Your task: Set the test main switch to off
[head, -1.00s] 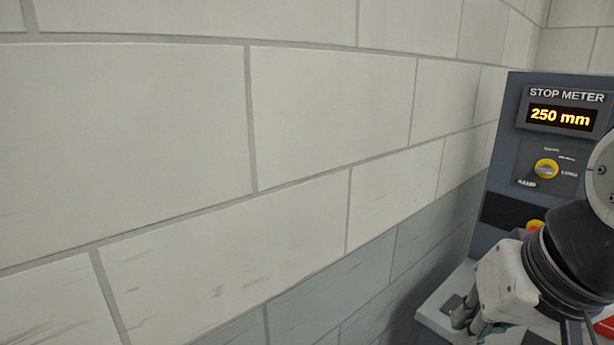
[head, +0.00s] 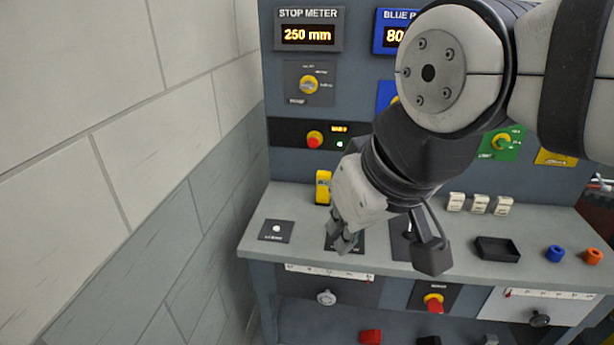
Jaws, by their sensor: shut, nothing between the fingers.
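Another red knob with a yellow collar (head: 314,140) is on the black strip of the upright panel, beside a small lit label. The labels are too small to read, so I cannot tell which is the test main switch or how it is set. My gripper (head: 342,242) is shut and empty, pointing down over the bench top, left of and above the front knob. My arm hides part of the panel.
A stop meter (head: 308,35) reads 250 mm. A block wall (head: 110,150) stands close on the left.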

